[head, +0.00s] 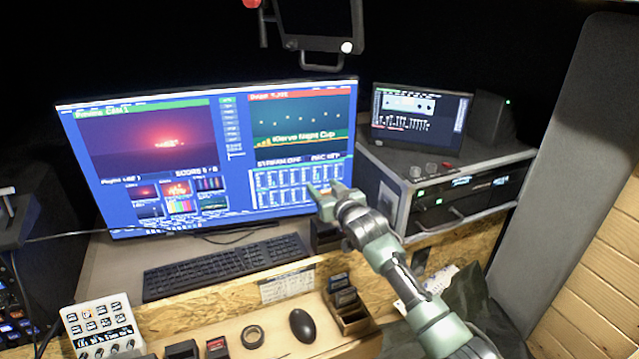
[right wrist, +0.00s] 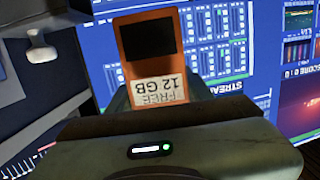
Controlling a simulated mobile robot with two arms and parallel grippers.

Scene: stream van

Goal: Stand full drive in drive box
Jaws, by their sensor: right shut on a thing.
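My right gripper (head: 326,194) is raised in front of the lower right part of the large monitor. It is shut on an orange drive (right wrist: 150,48) with a dark panel and a white label, which reads "FREE 12 GB" upside down in the right wrist view. The drive is hard to make out in the head view. A small wooden box (head: 352,325) with dark drives (head: 342,290) in its slots stands on the desk's front right, below the gripper and well apart from it; I take it for the drive box. My left gripper is out of view.
A mouse (head: 303,325), a tape roll (head: 252,337) and a red-labelled block (head: 217,348) lie on the wooden desk left of the box. Behind are a keyboard (head: 228,266) and the large monitor (head: 150,150). A rack case (head: 460,200) stands on the right.

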